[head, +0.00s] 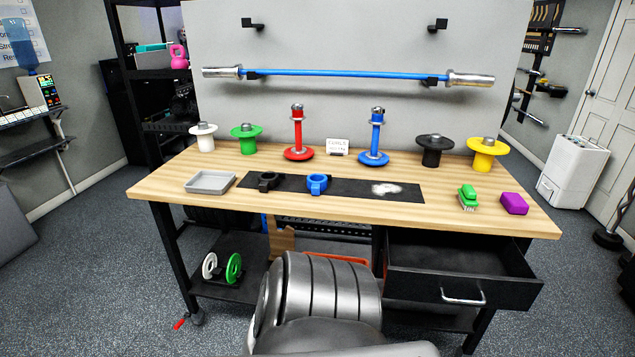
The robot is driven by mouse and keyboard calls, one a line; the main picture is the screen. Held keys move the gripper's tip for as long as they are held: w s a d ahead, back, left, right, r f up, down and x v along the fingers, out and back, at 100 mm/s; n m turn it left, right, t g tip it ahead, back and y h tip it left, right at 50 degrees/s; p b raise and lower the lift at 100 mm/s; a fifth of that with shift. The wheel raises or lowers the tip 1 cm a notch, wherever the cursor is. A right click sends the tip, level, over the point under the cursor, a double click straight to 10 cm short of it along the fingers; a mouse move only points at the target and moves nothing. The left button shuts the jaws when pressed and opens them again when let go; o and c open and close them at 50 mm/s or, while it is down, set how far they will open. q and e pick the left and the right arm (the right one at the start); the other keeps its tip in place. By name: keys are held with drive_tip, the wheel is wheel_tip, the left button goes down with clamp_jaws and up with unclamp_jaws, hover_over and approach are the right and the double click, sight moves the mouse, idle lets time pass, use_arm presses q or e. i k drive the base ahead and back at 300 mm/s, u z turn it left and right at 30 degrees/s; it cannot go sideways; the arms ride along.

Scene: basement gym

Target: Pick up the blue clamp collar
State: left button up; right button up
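The blue clamp collar (317,184) lies on the black mat (346,189) near the front middle of the wooden workbench. It is a small ring with a lug on its side, and nothing covers it. A black clamp collar (268,181) lies on the same mat just to its left, apart from it. Neither of my grippers is in view.
Red (298,140) and blue (375,140) posts stand behind. A drawer (462,290) hangs open.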

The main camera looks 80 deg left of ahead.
sight(316, 184)
drive_tip(key=u, duration=0.75)
drive_tip(key=i, duration=0.85)
drive_tip(key=u, duration=1)
